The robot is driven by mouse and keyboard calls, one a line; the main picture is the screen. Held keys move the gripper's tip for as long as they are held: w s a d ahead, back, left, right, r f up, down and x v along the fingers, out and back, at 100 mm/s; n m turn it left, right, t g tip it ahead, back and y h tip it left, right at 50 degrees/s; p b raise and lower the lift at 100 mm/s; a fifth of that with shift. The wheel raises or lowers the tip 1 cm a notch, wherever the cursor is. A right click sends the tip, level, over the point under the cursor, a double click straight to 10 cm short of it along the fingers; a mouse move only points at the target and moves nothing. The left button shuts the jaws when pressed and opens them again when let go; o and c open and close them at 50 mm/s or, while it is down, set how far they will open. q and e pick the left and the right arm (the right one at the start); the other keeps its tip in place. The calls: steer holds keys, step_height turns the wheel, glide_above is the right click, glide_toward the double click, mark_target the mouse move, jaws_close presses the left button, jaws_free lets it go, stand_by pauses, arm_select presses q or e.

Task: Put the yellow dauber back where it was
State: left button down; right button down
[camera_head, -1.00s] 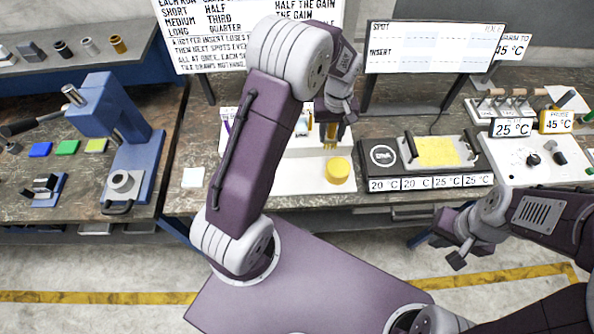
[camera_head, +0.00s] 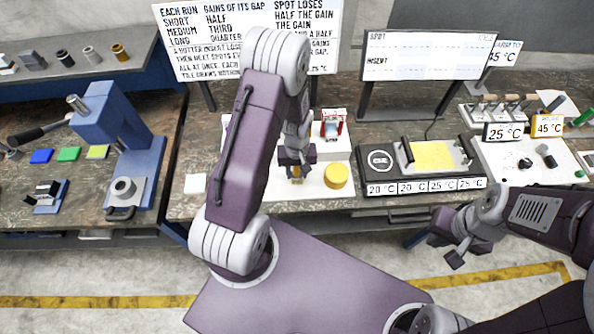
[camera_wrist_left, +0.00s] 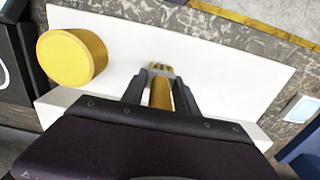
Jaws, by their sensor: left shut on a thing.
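My left gripper (camera_head: 297,172) is shut on the yellow dauber (camera_wrist_left: 160,95), low over the white board (camera_head: 268,188). In the left wrist view, the dauber stands between the two dark fingers (camera_wrist_left: 160,88), with a toothed yellow part showing just beyond it. I cannot tell whether the dauber touches the board. A round yellow pot (camera_head: 336,176) stands on the board to the right of this gripper; it also shows in the left wrist view (camera_wrist_left: 70,56). My right gripper (camera_head: 452,242) hangs in front of the bench, away from the board; its jaw opening is unclear.
A small red-framed stand (camera_head: 333,124) is at the back of the board. A hot plate with a yellow pad (camera_head: 434,155) sits to the right. A blue press (camera_head: 115,130) and coloured tiles are on the left bench. A white square (camera_head: 195,184) lies left of the board.

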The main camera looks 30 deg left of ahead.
arm_select(q)
steer(key=shift+f, duration=0.15)
steer(key=c, duration=0.9)
jaws_free()
steer(key=shift+d, duration=0.1)
steer(key=shift+r, duration=0.3)
step_height(320, 180, up, 12)
steer(key=shift+f+b, duration=0.1)
steer(key=shift+b, duration=0.55)
steer(key=s+d+r+m+t, duration=0.1)
steer(key=s+d+r+m, duration=0.1)
steer(key=s+d+m, duration=0.55)
steer(key=shift+n, duration=0.75)
steer(key=a+f+b, duration=0.1)
steer(key=f+b, duration=0.3)
steer(key=s+a+f+b, duration=0.1)
steer(key=f+b, duration=0.1)
steer(key=shift+a+f, duration=0.15)
steer(key=shift+a, duration=0.15)
